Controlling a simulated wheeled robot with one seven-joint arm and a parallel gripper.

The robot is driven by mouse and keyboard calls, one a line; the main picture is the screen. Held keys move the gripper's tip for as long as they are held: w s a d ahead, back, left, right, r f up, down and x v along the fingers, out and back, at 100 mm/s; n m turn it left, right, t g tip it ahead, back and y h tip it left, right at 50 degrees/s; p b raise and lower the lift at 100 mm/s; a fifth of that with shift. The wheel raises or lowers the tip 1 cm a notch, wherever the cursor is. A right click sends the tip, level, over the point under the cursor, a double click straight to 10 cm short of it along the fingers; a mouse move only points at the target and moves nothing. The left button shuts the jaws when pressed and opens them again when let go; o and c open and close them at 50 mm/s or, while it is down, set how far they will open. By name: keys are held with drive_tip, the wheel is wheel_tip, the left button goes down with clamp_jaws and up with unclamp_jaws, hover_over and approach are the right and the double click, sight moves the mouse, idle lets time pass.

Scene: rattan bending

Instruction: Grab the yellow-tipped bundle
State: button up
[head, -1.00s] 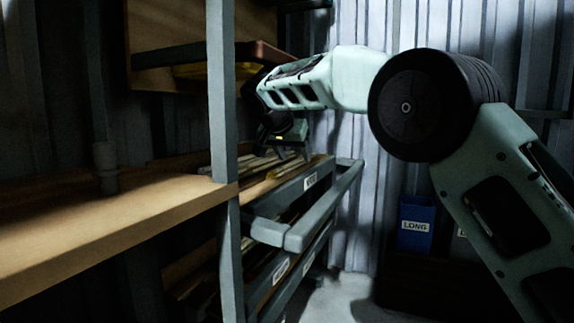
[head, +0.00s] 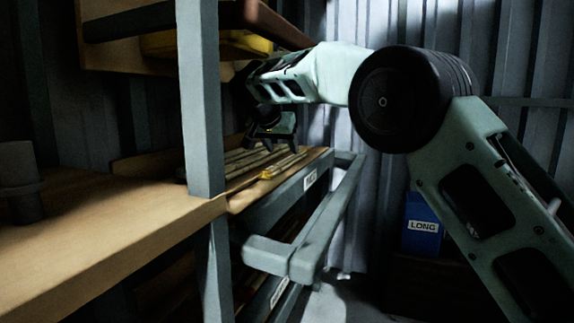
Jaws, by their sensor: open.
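A bundle of pale rods with a yellow end (head: 268,174) lies on the upper tray of the rack (head: 262,212), near its front edge. More rods (head: 243,160) lie beside and behind it on the same tray. My gripper (head: 270,148) is open, pointing down above the far part of the rods. No rod shows clearly between its fingers, and I cannot tell whether the fingertips touch any. Parts of the rods behind the post are hidden.
A grey upright post (head: 200,100) stands left of my gripper. A wooden bench (head: 90,230) with a grey cylinder (head: 20,182) is at left. A shelf (head: 215,18) hangs above. A grey rail (head: 325,222) juts out in front. A blue bin (head: 422,225) marked LONG is at right.

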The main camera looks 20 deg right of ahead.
sight(287, 159)
drive_tip(key=b+x, duration=0.1)
drive_tip(key=x, duration=0.4)
drive_tip(key=shift+w+d+f, duration=0.1)
drive_tip(key=shift+c, duration=0.3)
drive_tip(key=c, duration=1)
